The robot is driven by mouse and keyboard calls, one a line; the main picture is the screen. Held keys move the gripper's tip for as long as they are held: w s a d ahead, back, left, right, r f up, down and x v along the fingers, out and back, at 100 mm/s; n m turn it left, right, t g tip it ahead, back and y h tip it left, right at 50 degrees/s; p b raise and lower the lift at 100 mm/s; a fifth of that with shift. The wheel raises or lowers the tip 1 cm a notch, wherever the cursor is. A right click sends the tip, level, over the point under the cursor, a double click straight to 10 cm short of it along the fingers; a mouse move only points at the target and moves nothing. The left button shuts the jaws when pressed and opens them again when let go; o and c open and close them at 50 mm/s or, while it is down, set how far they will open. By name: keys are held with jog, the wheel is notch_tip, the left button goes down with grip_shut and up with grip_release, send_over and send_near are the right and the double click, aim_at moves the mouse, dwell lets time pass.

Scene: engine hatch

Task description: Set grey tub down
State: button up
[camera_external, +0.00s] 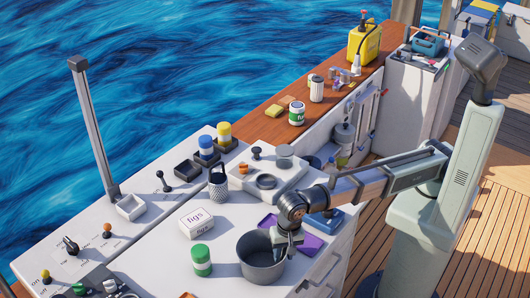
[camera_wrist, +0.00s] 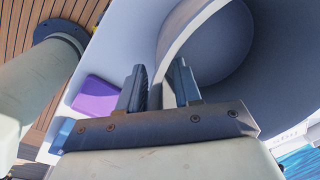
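The grey tub (camera_external: 258,272) is a round, dark, open-topped vessel at the front of the white counter in the external view. It looks upright and empty, and I cannot tell whether its base touches the counter. My gripper (camera_external: 288,244) is at its right rim. In the wrist view, the tub (camera_wrist: 222,45) fills the upper right, with its curved wall running down between the two fingers of my gripper (camera_wrist: 160,88). The fingers appear shut on that wall. The tub's underside is hidden.
A green-lidded jar (camera_external: 202,262) stands left of the tub, and a white figs box (camera_external: 197,224) behind it. A purple cloth (camera_external: 310,245) lies to the right, beside a blue item (camera_external: 325,222). The counter's front edge is close. White counter is bare left of the jar.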

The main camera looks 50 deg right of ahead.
jog(key=shift+r, duration=0.1)
notch_tip(320, 180, up, 12)
jog(key=shift+s+d, duration=0.35)
jog(key=shift+d, duration=0.05)
dwell(0.3)
